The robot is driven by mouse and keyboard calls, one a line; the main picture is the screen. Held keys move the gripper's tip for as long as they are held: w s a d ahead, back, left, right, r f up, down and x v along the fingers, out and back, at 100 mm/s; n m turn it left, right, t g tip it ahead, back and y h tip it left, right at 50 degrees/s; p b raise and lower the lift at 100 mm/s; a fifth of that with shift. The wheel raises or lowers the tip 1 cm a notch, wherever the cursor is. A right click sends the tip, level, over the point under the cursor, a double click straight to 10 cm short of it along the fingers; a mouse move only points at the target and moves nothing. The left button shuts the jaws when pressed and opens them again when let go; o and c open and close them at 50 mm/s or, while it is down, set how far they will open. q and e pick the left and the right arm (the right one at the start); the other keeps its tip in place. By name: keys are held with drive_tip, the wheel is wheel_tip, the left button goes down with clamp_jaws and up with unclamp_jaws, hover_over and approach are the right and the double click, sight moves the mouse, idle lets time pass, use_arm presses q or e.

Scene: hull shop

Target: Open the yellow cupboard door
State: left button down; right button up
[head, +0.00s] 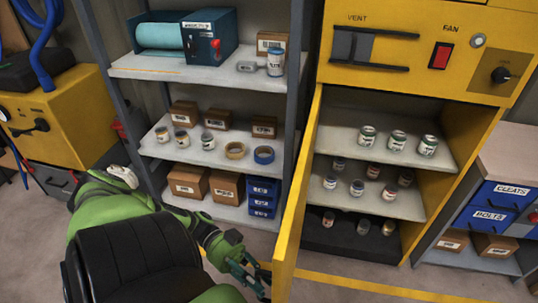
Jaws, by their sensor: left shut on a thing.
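The yellow cupboard (463,135) stands at the right in the head view. Its door (296,205) hangs on the left side and stands swung out toward me, seen nearly edge-on. The inside shows, with several small labelled cans on grey shelves (385,204). My left gripper (262,284) is at the lower outer side of the door, close to its free edge, and is shut on the door. The exact spot of its grip is hard to make out. My right gripper is out of view.
A grey shelf rack (190,72) with boxes, cans and tape rolls stands just left of the door. A yellow machine (62,125) is at the far left. A low unit with blue bins (492,200) stands right of the cupboard. Bare floor lies in front.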

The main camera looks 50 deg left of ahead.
use_arm(q)
drive_tip(key=shift+s+a+f, duration=0.1)
drive_tip(key=shift+s+a, duration=0.55)
drive_tip(key=shift+a, duration=0.35)
drive_tip(key=c, duration=1.4)
unclamp_jaws()
drive_tip(key=a, duration=0.4)
drive_tip(key=s+a, duration=0.1)
drive_tip(key=a, duration=0.3)
drive_tip(key=s+a, duration=0.1)
drive_tip(key=a, duration=0.3)
drive_tip(key=shift+w, duration=0.1)
